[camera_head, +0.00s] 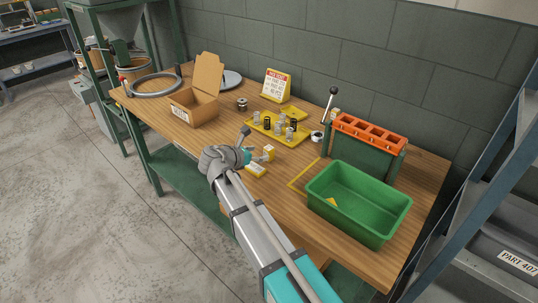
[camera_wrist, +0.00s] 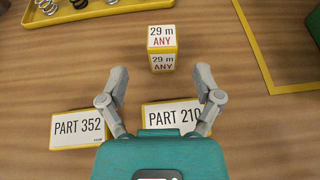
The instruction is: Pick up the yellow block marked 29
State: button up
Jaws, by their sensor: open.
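The yellow block marked 29 (camera_wrist: 162,62) stands on the wooden table in the wrist view, with white labels reading "29 m ANY" on its top and front. In the head view the block (camera_head: 268,152) is just beyond my gripper. My gripper (camera_wrist: 161,75) is open and empty. Its two grey fingers point toward the block, one on each side of its line, and the block lies just ahead of the fingertips. In the head view my gripper (camera_head: 248,150) is partly hidden by my own wrist.
Plates reading PART 352 (camera_wrist: 80,127) and PART 210 (camera_wrist: 172,115) lie near the fingers. A yellow tray (camera_head: 278,135) of springs is behind the block. A green bin (camera_head: 358,226) stands right, near an orange-topped rack (camera_head: 368,134). An open cardboard box (camera_head: 193,110) is left.

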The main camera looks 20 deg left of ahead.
aim_at(266, 152)
jog(key=shift+b+x, duration=0.95)
jog(key=shift+x, duration=1.6)
jog(key=shift+d+r, duration=0.1)
jog(key=shift+d, duration=0.05)
grip_shut()
